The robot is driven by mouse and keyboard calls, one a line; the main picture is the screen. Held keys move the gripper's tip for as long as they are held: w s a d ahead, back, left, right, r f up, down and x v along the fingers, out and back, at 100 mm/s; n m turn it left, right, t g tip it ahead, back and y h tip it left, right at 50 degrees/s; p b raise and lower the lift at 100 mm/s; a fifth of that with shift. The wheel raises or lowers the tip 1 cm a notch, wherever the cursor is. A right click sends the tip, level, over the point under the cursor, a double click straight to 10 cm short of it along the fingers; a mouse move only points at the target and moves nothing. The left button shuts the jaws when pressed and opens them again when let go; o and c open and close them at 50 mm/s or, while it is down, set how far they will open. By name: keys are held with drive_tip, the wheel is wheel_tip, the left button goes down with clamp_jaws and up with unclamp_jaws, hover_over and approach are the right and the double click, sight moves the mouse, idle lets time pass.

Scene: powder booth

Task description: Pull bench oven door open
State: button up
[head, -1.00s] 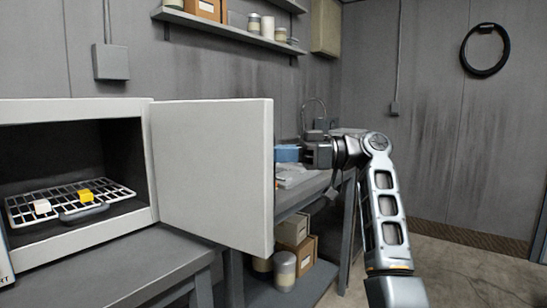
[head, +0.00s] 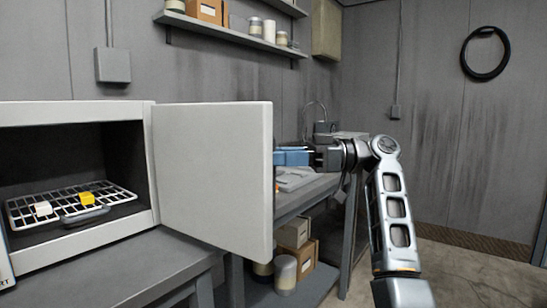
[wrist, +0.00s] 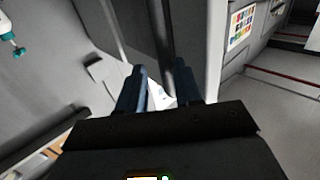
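The bench oven (head: 75,112) stands at the left in the head view with its front open. Its pale door (head: 212,180) is swung far out to the right, showing the dark inside. My gripper (head: 279,157) is at the door's free right edge, its blue fingers partly hidden behind it. In the wrist view my gripper (wrist: 159,78) has its two fingers apart, with a gap between the tips. A dark upright bar (wrist: 160,32) shows beyond them; I cannot tell if it is the handle. No handle shows in the head view.
A wire rack (head: 68,210) inside the oven holds a white block (head: 43,208) and a yellow block (head: 87,198). The grey bench (head: 130,268) runs under the oven. A wall shelf (head: 225,40) is above. Open floor (head: 465,275) lies to the right.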

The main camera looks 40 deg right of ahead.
drive_tip(key=shift+v, duration=2.65)
drive_tip(key=shift+s, duration=0.1)
